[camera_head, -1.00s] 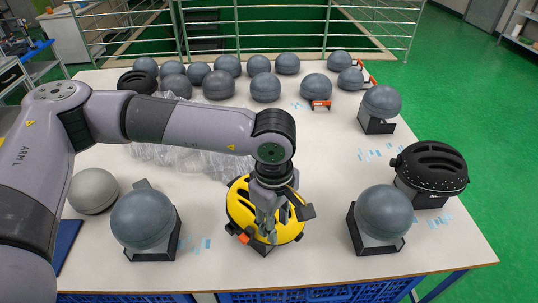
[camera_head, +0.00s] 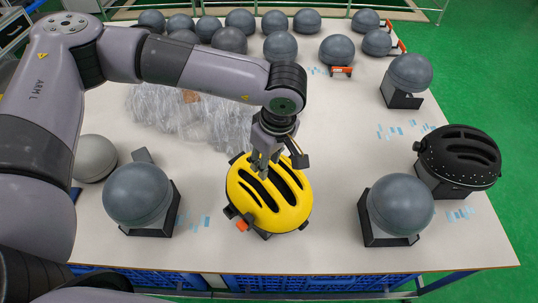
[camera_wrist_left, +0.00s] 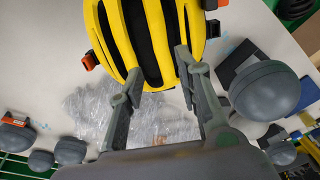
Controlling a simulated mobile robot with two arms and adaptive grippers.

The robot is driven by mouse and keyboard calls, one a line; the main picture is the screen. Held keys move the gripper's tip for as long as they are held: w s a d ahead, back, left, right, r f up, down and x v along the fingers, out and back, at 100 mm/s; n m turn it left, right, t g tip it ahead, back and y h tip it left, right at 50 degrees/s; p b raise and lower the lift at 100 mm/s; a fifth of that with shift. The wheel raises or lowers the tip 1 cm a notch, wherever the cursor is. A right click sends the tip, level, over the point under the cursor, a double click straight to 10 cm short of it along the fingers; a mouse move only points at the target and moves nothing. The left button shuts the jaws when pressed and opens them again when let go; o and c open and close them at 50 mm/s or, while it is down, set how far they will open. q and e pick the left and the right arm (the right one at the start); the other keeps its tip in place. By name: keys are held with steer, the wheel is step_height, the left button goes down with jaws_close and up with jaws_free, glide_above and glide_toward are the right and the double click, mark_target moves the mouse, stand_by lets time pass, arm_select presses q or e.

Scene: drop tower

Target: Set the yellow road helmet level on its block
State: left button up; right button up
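The yellow road helmet (camera_head: 272,200) with black vent slots sits near the front middle of the table, over a dark block (camera_head: 262,234) that mostly hides beneath it. An orange piece (camera_head: 243,223) shows at its front left edge. I cannot tell whether the helmet is exactly level. My left gripper (camera_head: 263,168) is at the helmet's back upper side in the head view. In the left wrist view its two fingers (camera_wrist_left: 158,65) are spread apart, with the helmet (camera_wrist_left: 165,30) beyond and between them; contact is unclear. My right gripper is not in view.
Grey head forms on dark blocks stand left (camera_head: 137,193) and right (camera_head: 400,203) of the helmet. A black helmet (camera_head: 458,157) sits farther right. Clear plastic wrap (camera_head: 195,115) lies behind the helmet. Several grey balls stand at the back. The table's front strip is clear.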

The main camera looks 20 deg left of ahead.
arm_select(q)
steer(key=f, duration=0.2)
steer(key=f+b, duration=0.1)
steer(key=shift+a+f, duration=0.2)
steer(key=shift+a, duration=0.1)
steer(key=f+b, duration=0.4)
steer(key=shift+w+a, duration=0.2)
steer(key=shift+b, duration=0.3)
steer(key=c, duration=0.6)
steer(key=shift+r, duration=0.1)
steer(key=shift+c, duration=0.2)
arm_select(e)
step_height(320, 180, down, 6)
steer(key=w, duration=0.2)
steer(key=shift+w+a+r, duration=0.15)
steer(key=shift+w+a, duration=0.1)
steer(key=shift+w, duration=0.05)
arm_select(q)
steer(key=shift+r, duration=0.4)
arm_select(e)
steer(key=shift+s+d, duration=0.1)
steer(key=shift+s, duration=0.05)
arm_select(q)
steer(key=shift+a+f+h+b, duration=0.1)
steer(key=shift+a+h+b, duration=0.2)
steer(key=shift+a+b, duration=0.05)
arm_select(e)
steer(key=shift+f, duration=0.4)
